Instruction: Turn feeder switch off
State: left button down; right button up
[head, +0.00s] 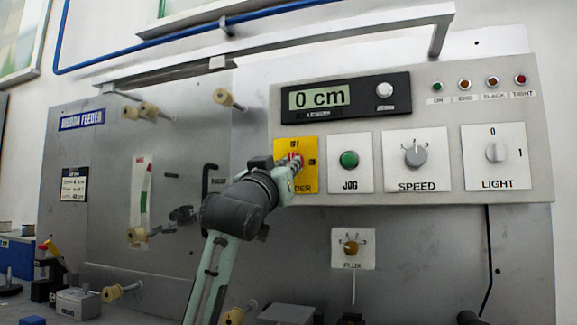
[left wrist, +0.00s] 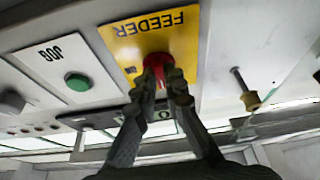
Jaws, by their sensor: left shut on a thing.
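The feeder switch is a red knob (head: 298,158) on a yellow plate (head: 310,183) marked OFF at the top and ON at the right. My left gripper (head: 286,167) reaches up to it from below and covers part of the plate and its lettering. In the left wrist view the plate (left wrist: 140,35) appears upside down, and the fingers (left wrist: 168,80) are closed around the red knob (left wrist: 157,60). The fingers hide much of the knob, so I cannot tell which mark it points to. My right gripper is in neither view.
Right of the plate are the green jog button (head: 349,159), speed dial (head: 415,154) and light switch (head: 495,152). A display (head: 320,97) above reads 0 cm. A black handle (head: 207,178) and cream rollers (head: 148,110) stick out at the left. A filter knob (head: 351,248) is below.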

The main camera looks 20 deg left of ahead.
pick_arm(q)
jog(key=c, duration=1.6)
grip_release()
jog(key=shift+s, duration=0.1)
jog(key=v, duration=1.2)
